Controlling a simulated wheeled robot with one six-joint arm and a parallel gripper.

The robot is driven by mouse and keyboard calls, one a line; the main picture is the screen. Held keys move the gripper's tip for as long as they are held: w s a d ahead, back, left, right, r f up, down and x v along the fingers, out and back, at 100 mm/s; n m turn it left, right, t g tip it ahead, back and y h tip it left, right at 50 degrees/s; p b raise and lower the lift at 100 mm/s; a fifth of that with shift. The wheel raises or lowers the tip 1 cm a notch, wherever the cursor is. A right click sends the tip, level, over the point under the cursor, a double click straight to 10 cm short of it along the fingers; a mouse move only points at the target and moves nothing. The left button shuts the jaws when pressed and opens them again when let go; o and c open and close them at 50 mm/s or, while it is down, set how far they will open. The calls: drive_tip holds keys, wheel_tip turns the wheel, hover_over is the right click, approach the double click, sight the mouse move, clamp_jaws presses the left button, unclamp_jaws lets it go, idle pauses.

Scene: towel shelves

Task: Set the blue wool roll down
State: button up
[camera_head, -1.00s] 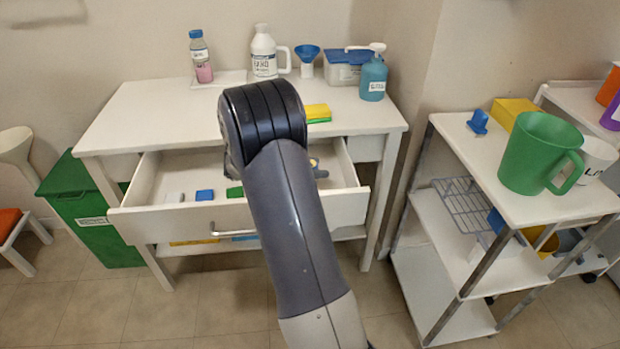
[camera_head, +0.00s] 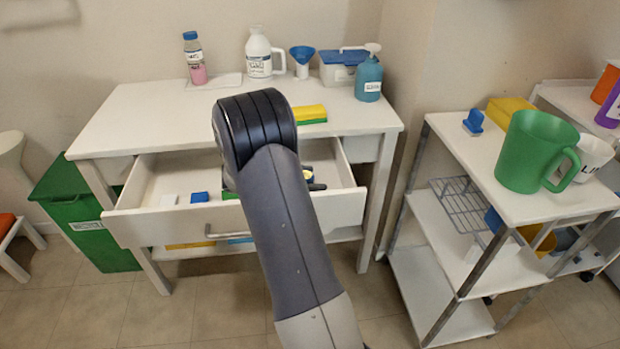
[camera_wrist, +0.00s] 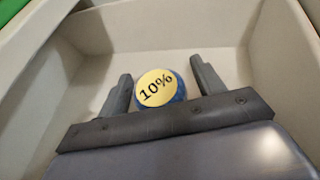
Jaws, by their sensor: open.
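The blue wool roll (camera_wrist: 177,95) has a round yellow end marked "10%" facing up. It sits inside the open drawer (camera_wrist: 225,18), between the two fingers of my gripper (camera_wrist: 160,68). The gripper is open, with a small gap showing on each side of the roll. In the head view the yellow end (camera_head: 307,175) shows just right of my arm, in the right part of the drawer (camera_head: 160,222). My arm hides much of the drawer's middle. The roll's underside is hidden.
A white block (camera_head: 169,199), a blue block (camera_head: 199,197) and a partly hidden green block lie in the drawer. A yellow-green sponge (camera_head: 310,114) and several bottles stand on the tabletop above. A trolley (camera_head: 470,150) with a green jug (camera_head: 535,152) stands to the right.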

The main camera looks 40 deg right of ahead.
drive_tip(key=shift+r, duration=0.25)
drive_tip(key=p+v, duration=0.1)
drive_tip(key=v, duration=0.6)
drive_tip(key=shift+w+a, duration=0.1)
drive_tip(key=shift+a, duration=0.15)
idle(0.8)
